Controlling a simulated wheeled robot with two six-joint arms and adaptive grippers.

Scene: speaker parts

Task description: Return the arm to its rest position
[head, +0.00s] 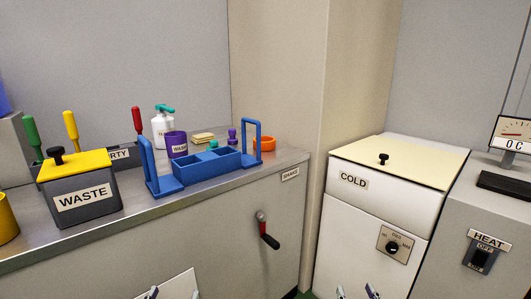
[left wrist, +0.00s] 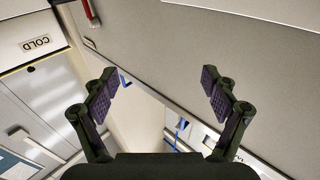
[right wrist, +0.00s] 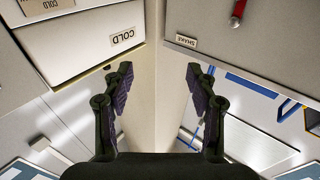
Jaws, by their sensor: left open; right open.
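My left gripper (head: 173,294) shows only its fingertips at the bottom edge of the head view, in front of the grey counter's front. In the left wrist view the left gripper (left wrist: 160,82) has its two padded fingers wide apart with nothing between them. My right gripper (head: 357,292) shows its fingertips at the bottom edge of the head view, in front of the white COLD cabinet (head: 360,228). In the right wrist view the right gripper (right wrist: 159,75) is open and empty. Most of both arms is out of the head view.
The steel counter (head: 130,206) holds a WASTE bin (head: 84,201), a blue tray (head: 206,172), a purple cup (head: 176,145), a white pump bottle (head: 163,128) and an orange cup (head: 264,144). A red crank handle (head: 267,232) sticks out of the counter's front. A HEAT unit (head: 487,240) stands at right.

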